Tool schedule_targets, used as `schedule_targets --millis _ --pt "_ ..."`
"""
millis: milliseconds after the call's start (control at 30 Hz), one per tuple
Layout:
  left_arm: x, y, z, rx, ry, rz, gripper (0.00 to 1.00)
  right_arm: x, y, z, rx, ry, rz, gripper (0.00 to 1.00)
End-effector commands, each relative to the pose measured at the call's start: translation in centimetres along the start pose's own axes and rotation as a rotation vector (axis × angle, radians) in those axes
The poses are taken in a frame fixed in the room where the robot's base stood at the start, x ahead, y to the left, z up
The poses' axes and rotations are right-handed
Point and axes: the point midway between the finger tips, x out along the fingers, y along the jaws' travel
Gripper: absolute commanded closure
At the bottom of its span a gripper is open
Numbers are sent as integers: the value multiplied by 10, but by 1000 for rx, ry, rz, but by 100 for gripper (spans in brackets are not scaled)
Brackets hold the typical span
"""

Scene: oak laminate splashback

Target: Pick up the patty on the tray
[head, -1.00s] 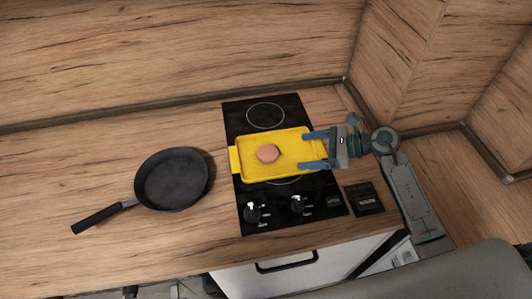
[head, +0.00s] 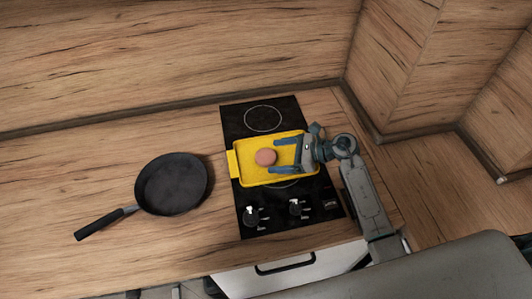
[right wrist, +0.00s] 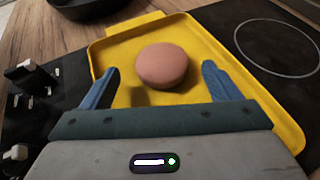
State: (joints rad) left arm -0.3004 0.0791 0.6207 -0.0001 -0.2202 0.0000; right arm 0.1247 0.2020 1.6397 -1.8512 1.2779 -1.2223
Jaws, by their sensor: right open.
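A round brown patty (head: 266,157) lies on the yellow tray (head: 247,179), which sits on the black cooktop. My right gripper (head: 273,156) comes in from the right over the tray, its two blue fingers apart and pointing left at the patty. In the right wrist view the patty (right wrist: 162,65) lies just beyond the fingertips, roughly between their lines, and nothing is held between the fingers (right wrist: 158,85). The tray's rim (right wrist: 97,55) shows around it there. My left gripper is not in view.
A dark frying pan (head: 172,183) with its handle to the lower left stands on the wooden counter left of the cooktop (head: 262,119). Two knobs (head: 251,216) are at the cooktop's front. A wooden splashback (head: 160,60) rises behind. The counter between pan and back wall is clear.

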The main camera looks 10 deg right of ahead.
Motion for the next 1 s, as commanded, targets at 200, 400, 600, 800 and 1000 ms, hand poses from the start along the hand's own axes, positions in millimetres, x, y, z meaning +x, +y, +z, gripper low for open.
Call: schedule_targets --millis 200,400,600,800,1000 --pt "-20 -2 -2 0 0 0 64 26 -1 4 2 -2 1 17" --pt "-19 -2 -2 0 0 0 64 30 -2 1 -1 0 0 17" --pt "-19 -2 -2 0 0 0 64 30 -2 1 -1 0 0 38" --pt "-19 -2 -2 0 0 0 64 30 -2 1 -1 0 0 66" --pt "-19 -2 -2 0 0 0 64 30 -2 2 -1 0 0 66"
